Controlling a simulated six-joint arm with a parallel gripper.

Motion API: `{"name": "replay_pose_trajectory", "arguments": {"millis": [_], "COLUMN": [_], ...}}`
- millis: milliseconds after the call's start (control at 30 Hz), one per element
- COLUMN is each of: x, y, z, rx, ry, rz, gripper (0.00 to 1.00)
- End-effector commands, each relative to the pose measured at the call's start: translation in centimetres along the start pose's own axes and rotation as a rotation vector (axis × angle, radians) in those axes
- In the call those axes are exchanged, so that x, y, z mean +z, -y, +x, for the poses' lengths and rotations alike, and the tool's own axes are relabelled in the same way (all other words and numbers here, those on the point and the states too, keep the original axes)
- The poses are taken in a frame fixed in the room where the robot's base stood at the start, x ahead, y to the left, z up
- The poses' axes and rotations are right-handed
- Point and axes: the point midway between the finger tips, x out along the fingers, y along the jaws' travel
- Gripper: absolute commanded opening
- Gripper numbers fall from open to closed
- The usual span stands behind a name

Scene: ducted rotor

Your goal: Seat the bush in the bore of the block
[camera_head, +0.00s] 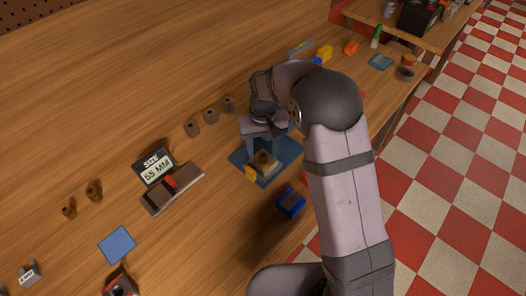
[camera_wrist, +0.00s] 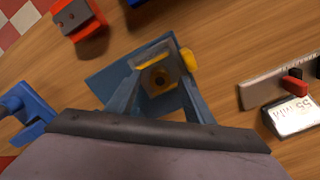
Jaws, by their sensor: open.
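The block (camera_head: 268,170) is a pale piece with a yellow part at its side, sitting on a blue mat (camera_head: 284,158). A brown bush (camera_head: 262,157) is upright at the block's bore. In the wrist view the bush (camera_wrist: 160,77) is a brown ring with a dark hole, near the middle of the block (camera_wrist: 152,97). How deep it sits cannot be told. My gripper (camera_head: 264,146) is open over the block. In the wrist view the fingers of my gripper (camera_wrist: 158,90) are apart on either side of the bush, with no clear contact seen.
A sign reading 55 MM (camera_head: 155,167) stands by a dark gauge with a red slider (camera_head: 190,182). A blue clamp-like object (camera_head: 290,203) is in front of the mat.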

Motion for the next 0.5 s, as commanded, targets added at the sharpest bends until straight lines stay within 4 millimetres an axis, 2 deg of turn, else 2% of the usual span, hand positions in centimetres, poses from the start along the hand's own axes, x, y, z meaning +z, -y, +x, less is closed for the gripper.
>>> {"name": "replay_pose_trajectory", "arguments": {"millis": [500], "x": [-0.1], "y": [0.0], "z": [-6.1], "rx": [-0.001], "ry": [-0.005], "rz": [0.0], "gripper": [0.48]}}
